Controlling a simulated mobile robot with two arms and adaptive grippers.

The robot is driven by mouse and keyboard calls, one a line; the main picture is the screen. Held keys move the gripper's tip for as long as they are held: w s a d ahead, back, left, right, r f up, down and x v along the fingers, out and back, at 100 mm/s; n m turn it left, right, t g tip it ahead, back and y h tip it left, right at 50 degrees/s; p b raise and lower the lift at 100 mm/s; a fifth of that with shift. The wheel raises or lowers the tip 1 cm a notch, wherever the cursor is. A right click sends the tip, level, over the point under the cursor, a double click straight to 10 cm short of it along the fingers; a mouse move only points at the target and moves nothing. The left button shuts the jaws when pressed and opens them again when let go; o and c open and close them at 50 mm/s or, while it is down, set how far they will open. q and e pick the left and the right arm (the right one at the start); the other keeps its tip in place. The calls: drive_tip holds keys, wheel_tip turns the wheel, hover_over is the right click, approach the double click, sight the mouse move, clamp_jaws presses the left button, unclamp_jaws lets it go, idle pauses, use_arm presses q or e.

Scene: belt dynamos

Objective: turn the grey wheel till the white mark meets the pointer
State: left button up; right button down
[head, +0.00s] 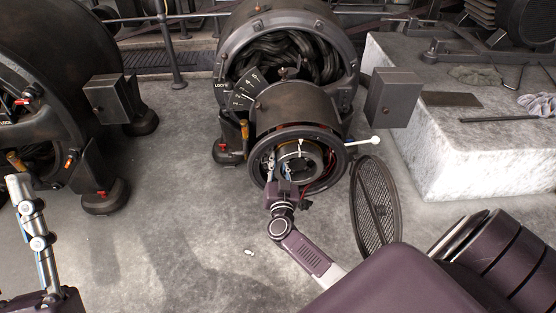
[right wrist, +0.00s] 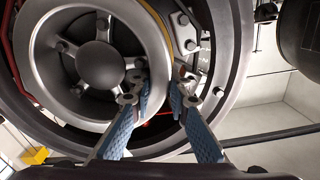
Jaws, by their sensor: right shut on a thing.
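The grey wheel (head: 303,153) sits inside the open round end of the middle dynamo. In the right wrist view it shows as a bright metal ring (right wrist: 42,62) with spokes and a domed hub (right wrist: 98,64). My right gripper (head: 279,165) reaches into the opening from below. In the right wrist view its blue-padded fingers (right wrist: 158,84) are closed on the wheel's rim at its right side. A small white shape shows near the top of the wheel, but I cannot tell whether it is the mark or the pointer. My left gripper (head: 32,225) is partly in view at lower left, away from the dynamo.
A round mesh cover (head: 375,207) stands beside the opening on the right. A white-knobbed rod (head: 360,142) sticks out at the opening's right. A stone block (head: 460,165) stands further right, and another dynamo (head: 55,85) stands left. The floor in front is mostly clear.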

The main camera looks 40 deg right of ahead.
drive_tip(key=shift+r, duration=0.2)
drive_tip(key=c, duration=1.8)
unclamp_jaws()
drive_tip(key=shift+f, duration=0.1)
drive_tip(key=shift+s+a, duration=0.3)
drive_tip(key=shift+s, duration=0.2)
drive_tip(key=v, duration=1.1)
